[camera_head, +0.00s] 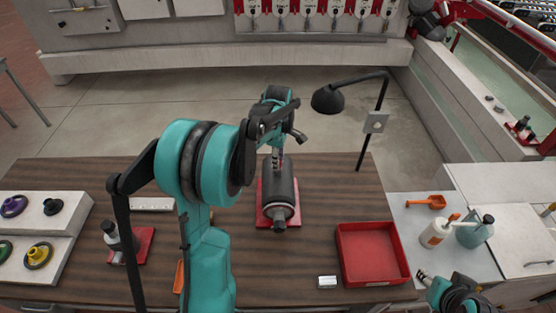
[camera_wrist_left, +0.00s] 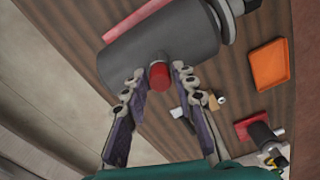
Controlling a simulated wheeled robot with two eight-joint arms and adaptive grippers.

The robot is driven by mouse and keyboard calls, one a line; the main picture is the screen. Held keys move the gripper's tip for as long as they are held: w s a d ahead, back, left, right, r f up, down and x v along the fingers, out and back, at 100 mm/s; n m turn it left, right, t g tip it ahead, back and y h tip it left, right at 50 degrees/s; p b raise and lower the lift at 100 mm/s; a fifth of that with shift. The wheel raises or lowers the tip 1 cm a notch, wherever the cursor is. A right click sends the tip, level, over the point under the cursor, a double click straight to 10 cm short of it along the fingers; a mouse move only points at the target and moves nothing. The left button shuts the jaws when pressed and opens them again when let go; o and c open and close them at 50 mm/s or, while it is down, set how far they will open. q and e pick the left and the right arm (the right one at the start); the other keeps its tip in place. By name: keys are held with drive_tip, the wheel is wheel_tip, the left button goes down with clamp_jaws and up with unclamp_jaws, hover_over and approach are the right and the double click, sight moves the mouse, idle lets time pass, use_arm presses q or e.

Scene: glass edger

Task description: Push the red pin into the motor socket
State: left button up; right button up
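The motor (camera_head: 280,185) is a dark grey cylinder lying on a red base plate (camera_head: 263,222) on the wooden table. In the left wrist view, the motor (camera_wrist_left: 165,42) fills the top. The red pin (camera_wrist_left: 159,77) stands at a grey socket (camera_wrist_left: 159,58) on the motor's side, its red end towards the camera. My left gripper (camera_head: 277,160) is over the motor. In the wrist view its fingers are spread on both sides of the pin, with narrow gaps, so it looks open. My right gripper (camera_head: 423,276) is at the lower right, away from the motor; its finger opening is unclear.
A red tray (camera_head: 372,281) and a small white block (camera_head: 327,282) lie right of the motor. A black lamp (camera_head: 328,100) stands behind it. Bottles (camera_head: 435,234) and an orange scoop (camera_head: 427,202) are on the right counter.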

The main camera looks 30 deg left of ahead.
use_arm(q)
drive_tip(key=shift+o, duration=0.7)
drive_tip(key=shift+r, duration=0.1)
wheel_tip(320, 180, up, 12)
idle(0.4)
